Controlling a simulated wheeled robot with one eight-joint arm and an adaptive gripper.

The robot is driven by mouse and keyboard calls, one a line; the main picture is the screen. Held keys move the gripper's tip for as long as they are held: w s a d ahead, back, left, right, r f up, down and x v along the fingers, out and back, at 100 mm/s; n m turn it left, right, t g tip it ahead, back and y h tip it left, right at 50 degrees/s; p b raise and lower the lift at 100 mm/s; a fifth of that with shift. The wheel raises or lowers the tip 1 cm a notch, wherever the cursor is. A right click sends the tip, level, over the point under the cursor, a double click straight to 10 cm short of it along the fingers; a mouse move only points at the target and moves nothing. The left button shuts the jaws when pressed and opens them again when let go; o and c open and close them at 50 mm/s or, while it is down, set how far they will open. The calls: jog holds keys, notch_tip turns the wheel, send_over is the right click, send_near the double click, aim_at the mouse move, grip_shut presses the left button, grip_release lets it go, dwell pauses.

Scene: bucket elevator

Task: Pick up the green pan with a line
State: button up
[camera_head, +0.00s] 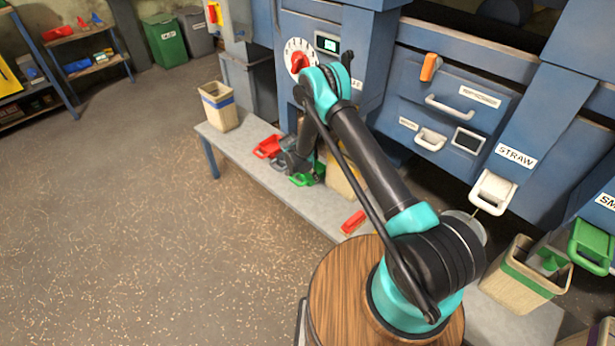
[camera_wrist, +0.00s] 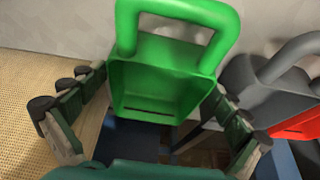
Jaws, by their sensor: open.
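The green pan (camera_wrist: 160,85) with a looped handle fills the middle of the wrist view, its handle toward the top. In the head view a green pan (camera_head: 302,180) shows on the bench, partly hidden by my arm. My gripper (camera_wrist: 158,88) is open, with one finger on each side of the pan in the wrist view. I cannot tell whether the fingers touch it. In the head view my gripper (camera_head: 296,162) is low over the bench and partly hidden.
A dark grey pan (camera_wrist: 255,88) and a red pan (camera_wrist: 299,125) are close on the right. In the head view, red pans (camera_head: 267,147) (camera_head: 352,222) lie on the grey bench (camera_head: 245,150). Blue machinery rises behind.

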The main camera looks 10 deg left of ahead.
jog(key=shift+w+d+f, duration=0.15)
jog(key=shift+f, duration=0.25)
jog(key=c, duration=1)
jog(key=shift+r, duration=0.1)
